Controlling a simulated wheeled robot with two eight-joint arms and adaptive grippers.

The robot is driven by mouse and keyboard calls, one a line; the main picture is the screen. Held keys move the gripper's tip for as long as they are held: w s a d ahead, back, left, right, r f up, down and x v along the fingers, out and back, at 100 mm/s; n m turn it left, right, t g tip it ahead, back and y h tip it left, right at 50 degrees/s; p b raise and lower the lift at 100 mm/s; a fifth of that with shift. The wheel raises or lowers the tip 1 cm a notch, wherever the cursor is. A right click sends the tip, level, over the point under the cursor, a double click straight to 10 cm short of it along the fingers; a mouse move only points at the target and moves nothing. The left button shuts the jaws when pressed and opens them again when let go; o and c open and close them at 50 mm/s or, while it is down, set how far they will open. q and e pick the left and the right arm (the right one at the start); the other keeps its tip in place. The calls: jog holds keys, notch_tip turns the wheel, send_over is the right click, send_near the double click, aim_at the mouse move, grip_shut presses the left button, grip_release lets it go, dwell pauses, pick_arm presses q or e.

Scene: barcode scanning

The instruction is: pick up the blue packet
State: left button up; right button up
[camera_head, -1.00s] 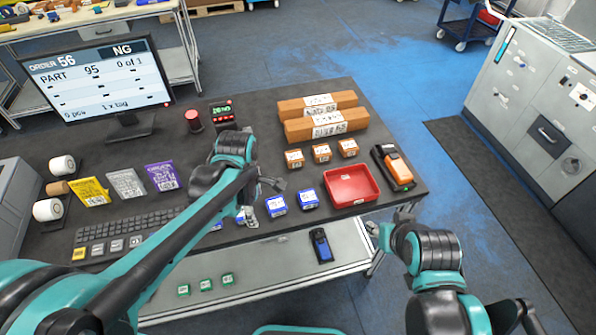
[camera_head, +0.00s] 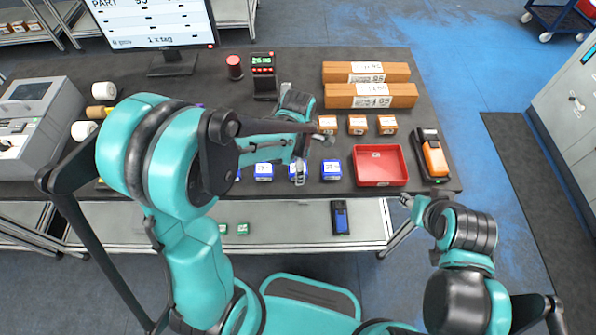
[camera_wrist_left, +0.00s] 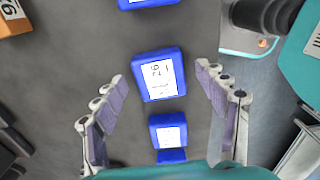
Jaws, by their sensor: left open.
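Several small blue packets with white labels lie in a row near the table's front edge, among them a left one (camera_head: 263,172) and a right one (camera_head: 331,170) in the head view. My left gripper (camera_head: 299,167) is low over the packet between these two and partly covers it. In the left wrist view, its fingers (camera_wrist_left: 155,82) are spread apart, with one blue packet (camera_wrist_left: 163,74) between the tips, label up. Another blue packet (camera_wrist_left: 168,131) sits nearer the palm, and a third (camera_wrist_left: 146,3) is cut off at the top. My right gripper (camera_head: 406,201) is off the table's front right; its jaws are too small to read.
A red tray (camera_head: 380,180) and an orange-black device (camera_head: 433,158) stand right of the packets. Small orange boxes (camera_head: 357,124) and long cartons (camera_head: 370,95) lie behind. A lower shelf (camera_head: 370,225) holds a dark blue device (camera_head: 340,217). My left arm hides the table's left part.

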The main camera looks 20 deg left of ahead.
pick_arm(q)
jog(key=c, duration=1.4)
jog(key=shift+o, duration=0.2)
